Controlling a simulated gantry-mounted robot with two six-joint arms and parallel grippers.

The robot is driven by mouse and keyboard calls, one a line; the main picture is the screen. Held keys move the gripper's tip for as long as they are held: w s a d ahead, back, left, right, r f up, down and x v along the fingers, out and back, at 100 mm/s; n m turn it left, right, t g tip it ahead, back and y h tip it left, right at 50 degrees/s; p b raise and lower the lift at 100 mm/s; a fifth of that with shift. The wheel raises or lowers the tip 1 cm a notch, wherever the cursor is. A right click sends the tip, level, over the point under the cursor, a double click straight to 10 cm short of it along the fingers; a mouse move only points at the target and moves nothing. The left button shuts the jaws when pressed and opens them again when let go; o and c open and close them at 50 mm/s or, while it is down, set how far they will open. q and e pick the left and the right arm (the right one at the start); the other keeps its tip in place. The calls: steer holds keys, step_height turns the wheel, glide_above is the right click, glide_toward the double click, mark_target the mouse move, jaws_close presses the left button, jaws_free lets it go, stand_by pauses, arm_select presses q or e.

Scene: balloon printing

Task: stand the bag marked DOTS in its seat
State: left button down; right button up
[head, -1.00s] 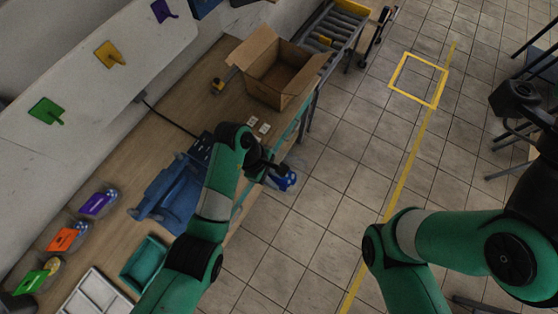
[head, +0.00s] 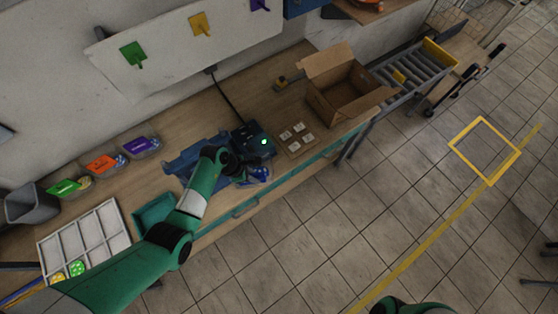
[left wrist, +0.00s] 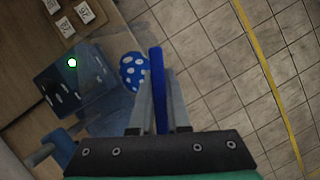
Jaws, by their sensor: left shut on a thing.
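My left gripper (head: 246,172) is shut on a clear bag with a blue, white-dotted balloon (head: 260,174). It holds the bag near the bench's front edge, beside the dark blue machine (head: 254,141) with a lit green lamp. In the left wrist view, a blue strip (left wrist: 158,92) stands edge-on between the fingers, and the dotted balloon (left wrist: 133,72) shows just left of them. No lettering on the bag is readable, and I cannot tell which spot is its seat. My right gripper is out of view.
A board with white tiles (head: 296,138) lies right of the machine, before an open carton (head: 345,88). Purple-, orange- and green-labelled bags (head: 103,163) stand at the back left. A teal tray (head: 153,212) and white compartment tray (head: 85,240) are nearer.

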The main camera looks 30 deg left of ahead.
arm_select(q)
steer(key=s+a+f+n+t+y, duration=0.1)
steer(key=s+a+f+n, duration=0.4)
steer(key=s+a, duration=0.3)
steer(key=shift+s+a+f+y, duration=0.35)
steer(key=shift+s+a+y, duration=0.05)
steer(key=shift+s, duration=0.15)
steer(key=shift+f, duration=0.1)
step_height(320, 180, down, 6)
steer(key=a+b, duration=0.2)
steer(key=b, duration=0.4)
steer(key=w+a+b, duration=0.4)
steer(key=a+b, duration=0.2)
steer(key=a, duration=0.2)
steer(key=shift+f+b, duration=0.15)
steer(key=shift+b, duration=0.2)
steer(key=shift+w, duration=0.1)
steer(key=c, duration=0.8)
jaws_free()
